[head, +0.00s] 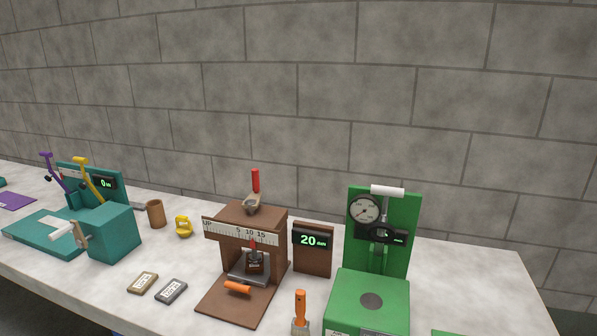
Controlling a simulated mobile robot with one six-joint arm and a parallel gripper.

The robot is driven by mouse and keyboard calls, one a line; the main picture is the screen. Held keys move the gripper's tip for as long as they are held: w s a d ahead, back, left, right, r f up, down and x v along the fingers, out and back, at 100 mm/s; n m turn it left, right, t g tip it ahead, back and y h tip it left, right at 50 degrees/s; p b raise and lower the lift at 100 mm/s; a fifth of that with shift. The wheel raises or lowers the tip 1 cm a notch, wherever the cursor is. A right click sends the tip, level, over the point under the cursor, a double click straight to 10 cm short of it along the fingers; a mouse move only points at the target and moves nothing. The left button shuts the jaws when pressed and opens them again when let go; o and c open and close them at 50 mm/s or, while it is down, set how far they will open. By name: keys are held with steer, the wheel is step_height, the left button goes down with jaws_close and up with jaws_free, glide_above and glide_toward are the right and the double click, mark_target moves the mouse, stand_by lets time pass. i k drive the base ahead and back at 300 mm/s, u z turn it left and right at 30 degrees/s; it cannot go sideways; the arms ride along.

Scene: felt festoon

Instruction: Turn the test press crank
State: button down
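Several bench devices stand on the table, and no label I can read says which is the test press. The brown press (235,228) at the centre has a grey crank arm (252,203) on top with an upright red handle (256,181), plus a scale marked "UP". The green stand (368,290) at right carries a round dial gauge (365,208), a black handle-like part (386,234) and a white grip (387,192) at its top. My gripper is not in view.
A brown display box (313,260) reading 20 stands between press and green stand. An orange-handled tool (300,312) is at the front edge. Two small labelled blocks (142,282) (171,291), a yellow weight-like piece (184,226) and a brown cup (155,213) lie left of the press.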

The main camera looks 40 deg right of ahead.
mark_target(251, 203)
steer(key=z, duration=0.5)
steer(key=k, duration=1.3)
steer(key=u, duration=0.95)
steer(key=i, duration=1.05)
steer(key=z, duration=0.15)
